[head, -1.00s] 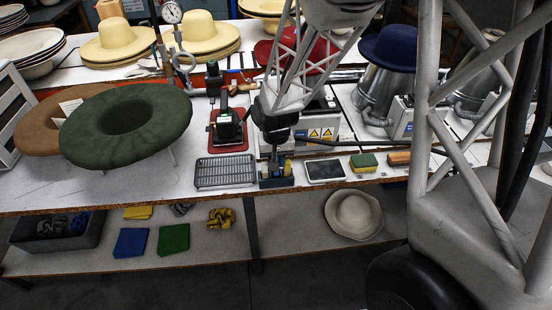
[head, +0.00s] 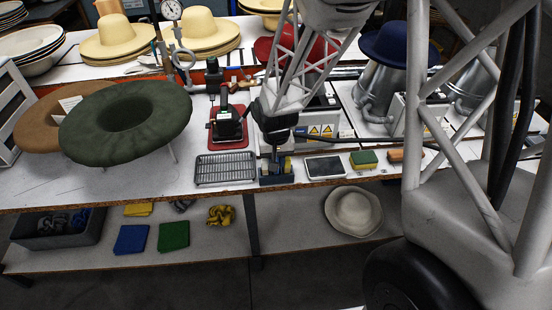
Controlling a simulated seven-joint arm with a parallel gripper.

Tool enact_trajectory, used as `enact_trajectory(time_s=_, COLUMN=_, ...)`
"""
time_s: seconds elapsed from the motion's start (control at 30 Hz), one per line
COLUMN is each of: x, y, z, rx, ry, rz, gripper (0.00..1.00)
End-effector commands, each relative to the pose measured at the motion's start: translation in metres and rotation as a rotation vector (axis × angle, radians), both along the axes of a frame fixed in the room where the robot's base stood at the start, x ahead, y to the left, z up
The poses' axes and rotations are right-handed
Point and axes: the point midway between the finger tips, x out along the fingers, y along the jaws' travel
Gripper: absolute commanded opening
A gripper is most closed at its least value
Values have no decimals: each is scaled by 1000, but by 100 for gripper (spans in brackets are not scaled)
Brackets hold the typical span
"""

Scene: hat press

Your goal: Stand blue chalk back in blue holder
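The dark blue holder (head: 277,181) stands on the bench's front edge, between a wire rack and a flat tablet-like panel. Small yellow pieces (head: 288,164) show at its top. My gripper (head: 275,161) points down directly over the holder, its tips close to or within the top of it. The fingers are small and dark, so I cannot tell whether they are open or shut. I cannot make out the blue chalk apart from the fingers and the holder; it may be hidden between them.
The wire rack (head: 225,169) is close on the left and the panel (head: 324,167) close on the right. A green-and-yellow sponge (head: 363,160) lies farther right. A black-and-red press (head: 228,125) stands behind the rack. A green hat form (head: 125,124) fills the left bench.

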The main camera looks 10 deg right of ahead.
Motion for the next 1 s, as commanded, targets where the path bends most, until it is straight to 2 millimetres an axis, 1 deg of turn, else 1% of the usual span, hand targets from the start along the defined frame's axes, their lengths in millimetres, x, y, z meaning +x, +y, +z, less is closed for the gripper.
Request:
enact_trajectory(time_s=0.33, x=0, y=0, z=-4, rx=0, ry=1, rz=0, gripper=0)
enact_trajectory(time_s=0.8, x=0, y=0, z=-5, rx=0, ry=0, rz=0, gripper=0)
enact_trajectory(time_s=0.83, x=0, y=0, z=-5, rx=0, ry=0, rz=0, gripper=24)
enact_trajectory(time_s=1.0, x=0, y=0, z=-5, rx=0, ry=0, rz=0, gripper=50)
